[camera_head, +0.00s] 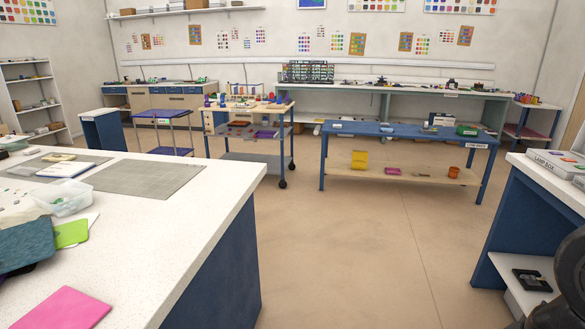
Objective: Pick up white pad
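A flat white pad-like piece with a bluish edge (66,169) lies on the grey mat on the left white-topped table. A tan block (58,157) lies just behind it. Another flat white piece (91,222) shows partly from beside and under a clear plastic tub and a green sheet. I cannot tell for certain which of these is the white pad. My gripper's fingers are not in view; only a dark rounded part, probably of my arm, shows at the lower right edge.
The clear tub (65,197), green sheet (71,233), teal sheet (27,243) and pink sheet (62,308) crowd the left table (150,223). The floor between (350,250) is clear.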

